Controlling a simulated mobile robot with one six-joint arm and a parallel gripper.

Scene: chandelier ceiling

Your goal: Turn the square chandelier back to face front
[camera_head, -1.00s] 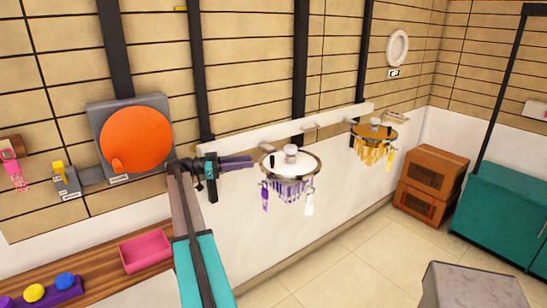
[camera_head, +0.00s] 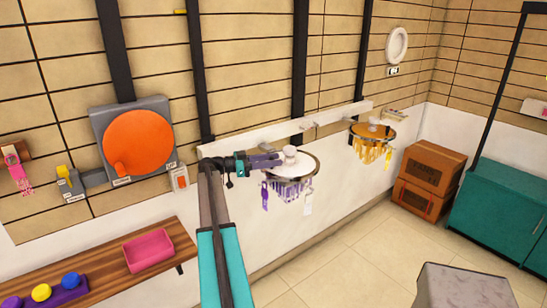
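Two chandeliers hang from a white rail (camera_head: 300,126) along the wall; both look round from here, and I cannot make out a square one. The nearer chandelier (camera_head: 304,174) has a white top, a dark rim, purple crystals, a small white knob (camera_head: 290,152), and a purple and a white tag hanging below. The farther chandelier (camera_head: 371,133) is orange with amber crystals and a yellow tag. My gripper (camera_head: 282,159) reaches in from the left, its dark purple fingers at the near chandelier's left rim, close to the knob. I cannot tell whether they touch it or how far apart they are.
A large orange dial (camera_head: 138,143) on a grey panel and a small white switch (camera_head: 180,178) are on the left wall. A wooden shelf (camera_head: 105,262) holds a pink tray (camera_head: 148,250). Brown boxes (camera_head: 428,180), a teal cabinet (camera_head: 505,210) and a grey block (camera_head: 462,290) stand right. Floor between is clear.

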